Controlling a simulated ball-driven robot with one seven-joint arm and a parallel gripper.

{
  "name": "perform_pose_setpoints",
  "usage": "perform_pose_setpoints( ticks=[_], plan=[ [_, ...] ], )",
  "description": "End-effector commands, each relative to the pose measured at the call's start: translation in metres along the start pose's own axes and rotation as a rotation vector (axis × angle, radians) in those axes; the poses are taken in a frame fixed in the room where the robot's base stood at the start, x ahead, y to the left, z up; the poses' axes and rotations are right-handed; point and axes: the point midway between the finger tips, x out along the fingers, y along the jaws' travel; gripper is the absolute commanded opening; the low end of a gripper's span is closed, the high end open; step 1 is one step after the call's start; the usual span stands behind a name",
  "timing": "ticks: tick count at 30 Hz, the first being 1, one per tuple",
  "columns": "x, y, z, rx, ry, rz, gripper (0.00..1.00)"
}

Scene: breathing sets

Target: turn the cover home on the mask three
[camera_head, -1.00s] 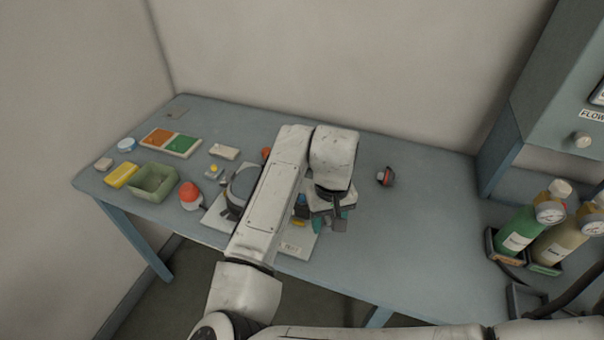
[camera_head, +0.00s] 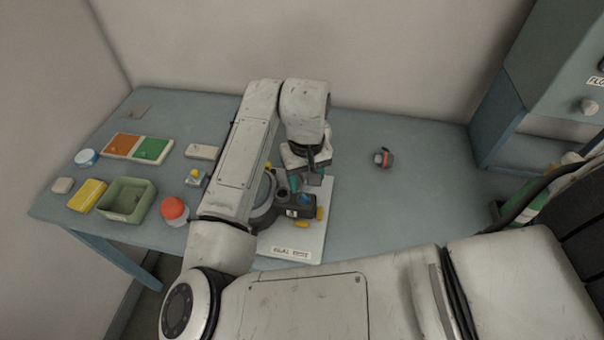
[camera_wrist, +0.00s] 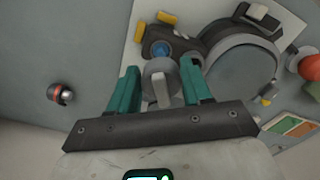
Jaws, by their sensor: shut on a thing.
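My gripper (camera_wrist: 161,88) has teal fingers, shut on a round grey cover (camera_wrist: 157,73) with a raised ridge across its top. In the head view my gripper (camera_head: 307,182) is above the back of the dark mask (camera_head: 297,210), which lies on a pale board (camera_head: 314,235). The mask (camera_wrist: 180,36) has yellow tabs and a blue round part (camera_wrist: 159,51) that shows uncovered beside the cover. The cover appears nearer the camera than the mask; I cannot tell whether they touch. My arm hides part of the board in the head view.
A large round grey part (camera_wrist: 241,72) sits next to the mask. A red and white object (camera_head: 174,210), a green bin (camera_head: 127,200) and orange and green trays (camera_head: 138,147) stand left. A small red-and-dark object (camera_head: 383,157) lies right, with clear table around it.

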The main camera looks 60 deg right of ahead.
Motion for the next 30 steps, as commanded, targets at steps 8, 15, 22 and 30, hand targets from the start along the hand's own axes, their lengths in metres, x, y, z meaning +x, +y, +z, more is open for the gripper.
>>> perform_pose_setpoints(
  ticks=[8, 15, 22, 30],
  plan=[
    [0.02, 0.0, 0.0, 0.0, -0.001, -0.001, 0.32],
    [0.037, 0.0, 0.0, 0.0, 0.0, 0.0, 0.32],
    [0.05, 0.0, 0.0, -0.001, 0.0, 0.0, 0.32],
    [0.054, 0.0, 0.0, 0.0, 0.0, 0.0, 0.32]
  ],
)
